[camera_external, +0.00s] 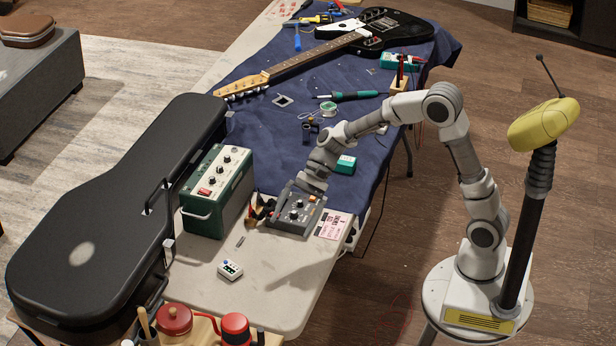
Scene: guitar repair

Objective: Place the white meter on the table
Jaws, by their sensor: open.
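A small white device (231,270) with dark controls and a blue spot, which looks like the white meter, lies on the bare front part of the pale table (282,305). My gripper (287,191) is open, pointing down at the left edge of a grey control box (298,214). It is up and to the right of the white device and apart from it. The fingertips are small here, and I cannot tell whether they touch the grey box.
A green amplifier (217,191) stands left of my gripper, beside a black guitar case (100,235). A pink-and-white card (333,225) lies at the table's right edge. A guitar (375,30) and tools lie on the blue cloth (255,130). Red-lidded jars (174,319) stand in front.

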